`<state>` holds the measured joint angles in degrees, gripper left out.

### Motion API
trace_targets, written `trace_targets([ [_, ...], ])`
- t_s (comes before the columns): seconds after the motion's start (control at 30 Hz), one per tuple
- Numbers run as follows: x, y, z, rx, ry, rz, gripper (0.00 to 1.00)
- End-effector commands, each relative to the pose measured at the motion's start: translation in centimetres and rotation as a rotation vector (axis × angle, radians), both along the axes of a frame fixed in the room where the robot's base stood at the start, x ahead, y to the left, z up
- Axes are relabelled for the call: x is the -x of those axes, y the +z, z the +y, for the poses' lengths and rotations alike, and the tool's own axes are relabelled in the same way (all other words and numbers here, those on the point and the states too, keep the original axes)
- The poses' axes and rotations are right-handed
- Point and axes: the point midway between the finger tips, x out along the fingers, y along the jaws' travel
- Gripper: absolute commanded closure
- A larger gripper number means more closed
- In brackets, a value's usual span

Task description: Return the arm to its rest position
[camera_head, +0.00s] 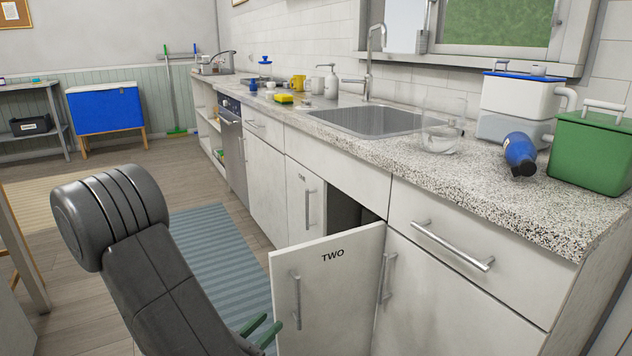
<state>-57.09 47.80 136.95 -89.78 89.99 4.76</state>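My dark grey arm (150,265) is folded in the lower left of the head view, with its rounded elbow raised. My gripper (272,322) shows only as two green fingers beyond the forearm, low in the picture. The fingers are apart with nothing visible between them. They appear just left of the open cabinet door (335,290) marked TWO; I cannot tell the exact gap to it. The rest of the gripper is hidden behind my arm.
The door swings out from a dark cabinet opening (345,212) under the sink (370,121). A striped blue rug (222,262) lies on open floor.

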Motion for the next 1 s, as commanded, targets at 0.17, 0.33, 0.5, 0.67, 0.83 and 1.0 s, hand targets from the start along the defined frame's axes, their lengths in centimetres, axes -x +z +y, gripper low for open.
trace_targets([
  [0.17, -1.3, -0.1, -1.0, -0.001, -0.004, -0.001, 0.70],
  [0.33, -2.5, -0.1, -1.8, -0.001, -0.003, -0.001, 0.70],
  [0.5, -3.8, -0.1, -2.6, -0.002, -0.004, -0.001, 0.70],
  [0.67, -5.0, -0.1, -3.4, -0.001, -0.004, -0.001, 0.70],
  [0.83, -6.3, -0.1, -4.2, -0.002, -0.002, 0.000, 0.70],
  [1.0, -7.3, -0.1, -4.8, -0.001, -0.001, 0.000, 0.70],
])
